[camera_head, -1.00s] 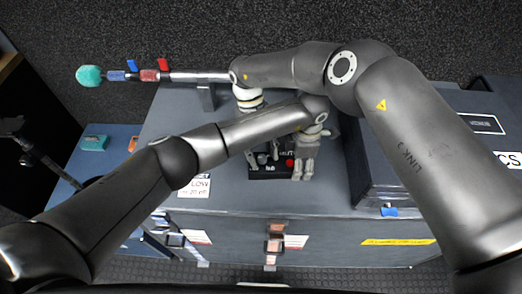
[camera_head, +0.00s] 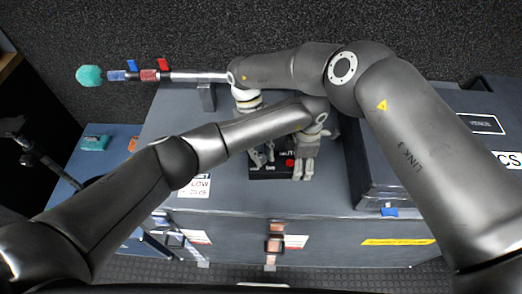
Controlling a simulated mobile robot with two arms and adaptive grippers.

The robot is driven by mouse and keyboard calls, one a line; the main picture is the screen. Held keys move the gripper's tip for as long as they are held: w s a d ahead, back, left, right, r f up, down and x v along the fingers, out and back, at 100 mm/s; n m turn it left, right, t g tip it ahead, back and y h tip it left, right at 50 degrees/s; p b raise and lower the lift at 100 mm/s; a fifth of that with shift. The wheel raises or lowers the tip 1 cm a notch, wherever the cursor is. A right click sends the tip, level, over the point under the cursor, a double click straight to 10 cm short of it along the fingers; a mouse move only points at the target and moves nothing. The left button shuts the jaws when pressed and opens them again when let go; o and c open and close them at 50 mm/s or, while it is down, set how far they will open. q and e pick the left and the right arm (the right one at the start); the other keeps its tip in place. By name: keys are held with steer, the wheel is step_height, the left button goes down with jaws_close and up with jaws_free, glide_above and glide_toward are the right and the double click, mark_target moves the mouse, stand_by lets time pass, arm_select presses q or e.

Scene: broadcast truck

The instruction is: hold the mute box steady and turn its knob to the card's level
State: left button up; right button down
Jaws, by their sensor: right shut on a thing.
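The black mute box (camera_head: 268,173) sits on the grey case top, with a red button (camera_head: 290,162) and partly covered lettering. My arms cross above it. My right gripper (camera_head: 262,156) points down at the left part of the box, its fingers shut on the knob, which they hide. My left gripper (camera_head: 303,170) is at the right end of the box, with its fingers close to the edge; its grip is unclear. The white card (camera_head: 197,188) lies left of the box, partly covered by my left arm. Its visible text reads "LOW" and "dB".
A rod with a teal foam tip (camera_head: 89,76) and blue and red clamps rests on a stand behind. A dark case (camera_head: 365,185) stands to the right of the box. A blue surface at the left holds a teal block (camera_head: 95,143). Bare case top lies in front of the box.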

steer(key=shift+n, duration=0.3)
steer(key=n, duration=0.1)
steer(key=n+t+h, duration=0.1)
steer(key=n, duration=0.1)
steer(key=shift+s+a+n, duration=0.1)
steer(key=shift+s+n, duration=0.1)
steer(key=shift+n, duration=0.1)
steer(key=shift+n+t+h, duration=0.6)
steer(key=shift+n+t, duration=0.1)
steer(key=shift+n, duration=1.2)
steer(key=c, duration=1.3)
jaws_free()
steer(key=shift+o, duration=0.2)
steer(key=shift+s, duration=0.1)
steer(key=v, duration=1.2)
